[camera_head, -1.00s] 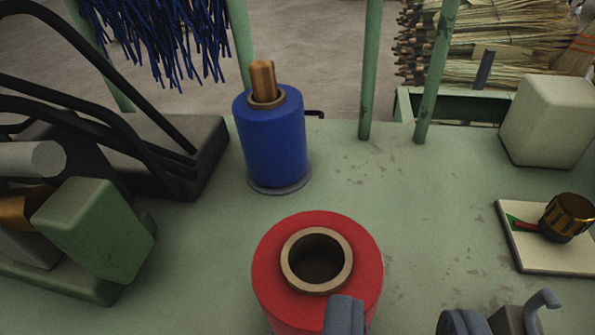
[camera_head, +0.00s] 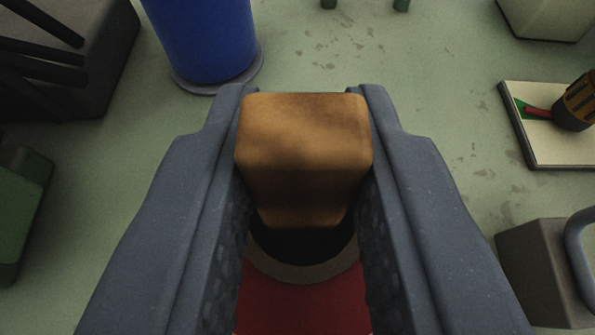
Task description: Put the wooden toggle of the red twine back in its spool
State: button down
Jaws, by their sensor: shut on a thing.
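My gripper (camera_head: 304,150) is shut on the wooden toggle (camera_head: 305,135), a brown block held between its two grey fingers. The red twine spool (camera_head: 302,300) stands below and behind the toggle, with its dark round hole (camera_head: 305,245) and pale core ring (camera_head: 302,271) partly showing. The toggle's lower end overlaps the hole in the picture. I cannot tell whether its tip is inside the hole or just above it. The fingers hide the sides of the spool.
A blue spool (camera_head: 205,40) stands on a grey disc at the upper left. A white plate (camera_head: 545,150) with a dark and gold knob (camera_head: 577,100) is at the right. A grey block with a curved handle (camera_head: 545,265) sits at the lower right.

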jog(key=shift+f, duration=0.15)
jog(key=shift+f, duration=0.15)
jog(key=c, duration=1.3)
grip_release()
jog(key=shift+s+f, duration=0.1)
jog(key=shift+s, duration=0.05)
jog(key=shift+o, duration=0.2)
jog(key=shift+s+r, duration=0.25)
jog(key=shift+r, duration=0.05)
jog(key=s+r+t+b, duration=0.1)
jog(key=s+r+t, duration=0.1)
jog(key=s+r, duration=1.8)
jog(key=v, duration=0.4)
jog(key=shift+d+f, duration=0.25)
jog(key=shift+d, duration=0.1)
jog(key=shift+s, duration=0.15)
